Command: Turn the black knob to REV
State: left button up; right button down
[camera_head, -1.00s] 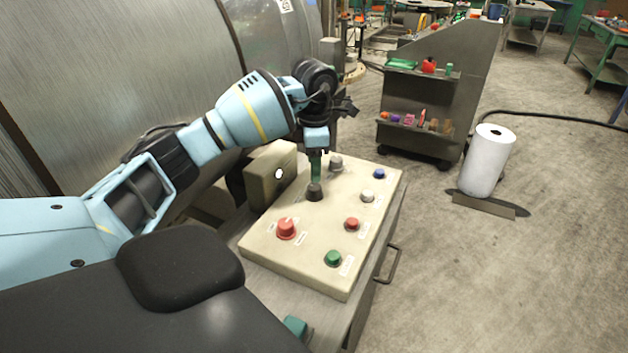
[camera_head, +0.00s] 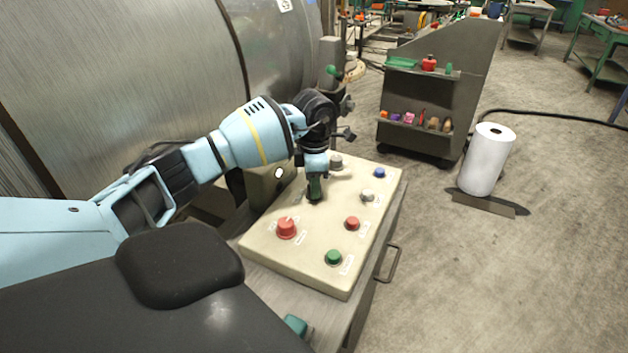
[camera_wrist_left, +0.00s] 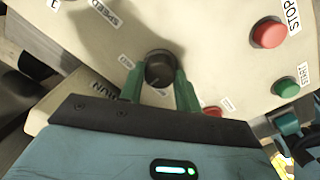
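The black knob (camera_wrist_left: 160,68) is on the cream control panel (camera_head: 310,250); in the left wrist view it sits between my gripper's two green fingers. My left gripper (camera_head: 315,192) points down over it and mostly hides it in the head view. The fingers (camera_wrist_left: 160,88) stand apart, one on each side of the knob, very close to it. Whether they touch it is not clear. Small labels flank the knob, too small to read, so I cannot make out REV. My right gripper is not in view.
A red knob (camera_head: 286,228), red button (camera_head: 352,223), green button (camera_head: 333,258), white button (camera_head: 366,195), blue button (camera_head: 379,173) and grey knob (camera_head: 336,161) surround it. A box (camera_head: 262,186) stands at the panel's left. Open floor lies to the right.

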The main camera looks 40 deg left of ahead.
pick_arm(q)
jog(key=c, duration=0.4)
jog(key=shift+c, duration=0.2)
jog(key=shift+n, duration=0.3)
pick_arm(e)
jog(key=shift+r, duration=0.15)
pick_arm(q)
jog(key=shift+r+n+p, duration=0.15)
jog(key=shift+n+p, duration=0.4)
jog(key=shift+n, duration=0.45)
jog(key=shift+n+p, duration=0.4)
jog(key=shift+n, duration=0.8)
jog(key=n+p, duration=0.1)
jog(key=n, duration=0.1)
jog(key=shift+n, duration=1)
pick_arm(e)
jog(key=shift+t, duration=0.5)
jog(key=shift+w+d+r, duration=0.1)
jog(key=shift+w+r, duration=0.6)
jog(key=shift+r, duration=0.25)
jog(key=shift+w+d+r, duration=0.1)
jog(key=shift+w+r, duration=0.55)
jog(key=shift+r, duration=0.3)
